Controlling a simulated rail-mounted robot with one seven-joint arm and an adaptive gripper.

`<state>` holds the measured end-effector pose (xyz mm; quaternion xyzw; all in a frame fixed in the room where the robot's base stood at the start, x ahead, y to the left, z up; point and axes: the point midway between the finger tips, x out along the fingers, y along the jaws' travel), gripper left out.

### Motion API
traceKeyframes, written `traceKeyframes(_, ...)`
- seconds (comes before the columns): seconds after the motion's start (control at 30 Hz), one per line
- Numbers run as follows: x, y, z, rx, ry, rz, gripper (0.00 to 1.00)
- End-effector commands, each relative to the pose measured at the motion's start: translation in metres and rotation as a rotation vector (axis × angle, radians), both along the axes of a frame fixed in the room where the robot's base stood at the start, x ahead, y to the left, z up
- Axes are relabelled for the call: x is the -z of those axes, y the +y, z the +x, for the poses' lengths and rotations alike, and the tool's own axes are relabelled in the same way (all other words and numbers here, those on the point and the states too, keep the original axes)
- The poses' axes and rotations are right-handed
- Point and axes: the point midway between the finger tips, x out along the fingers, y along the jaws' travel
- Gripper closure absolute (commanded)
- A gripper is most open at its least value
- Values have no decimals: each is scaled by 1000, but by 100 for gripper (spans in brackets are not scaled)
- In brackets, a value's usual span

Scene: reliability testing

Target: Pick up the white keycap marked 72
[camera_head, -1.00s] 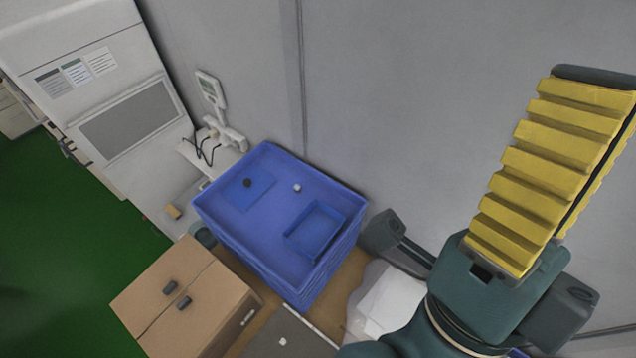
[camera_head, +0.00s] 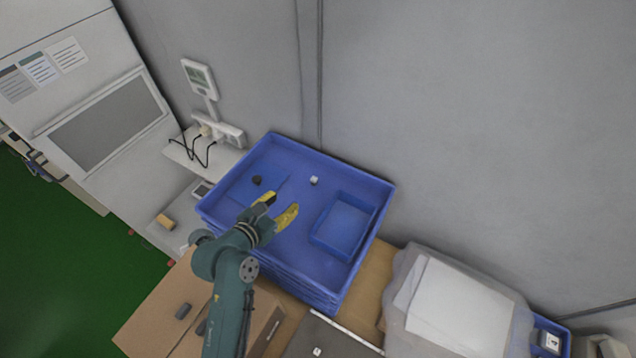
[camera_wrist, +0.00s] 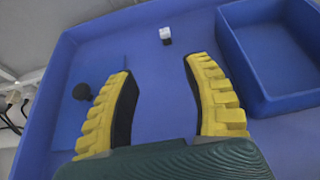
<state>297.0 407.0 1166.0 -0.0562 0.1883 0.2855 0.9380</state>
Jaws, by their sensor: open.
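A small white keycap (camera_head: 314,180) sits on the floor of the large blue crate (camera_head: 214,212), toward its back wall. It also shows in the wrist view (camera_wrist: 166,33), with a dark part on its near side; its marking is too small to read. My gripper (camera_head: 281,207) is open and empty over the near side of the crate, its yellow ribbed fingers pointing toward the crate's inside. In the wrist view the keycap lies beyond the fingertips (camera_wrist: 157,66), between their directions and apart from them.
A dark round knob-like thing (camera_head: 257,180) lies on a blue panel at the crate's left; a smaller blue tray (camera_head: 345,222) stands at its right. The crate walls surround them. A cardboard box (camera_head: 160,318) and a bagged white stack (camera_head: 455,305) stand nearby. Another small white cap (camera_head: 317,351) lies in front.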

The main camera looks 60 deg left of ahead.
Motion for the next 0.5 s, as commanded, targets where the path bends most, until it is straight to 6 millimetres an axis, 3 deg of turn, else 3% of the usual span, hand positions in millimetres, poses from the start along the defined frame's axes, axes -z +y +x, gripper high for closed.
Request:
traceKeyframes(0.3,27,38,62,6,-2,0,50)
traceKeyframes(0.5,37,50,80,4,-2,1,50)
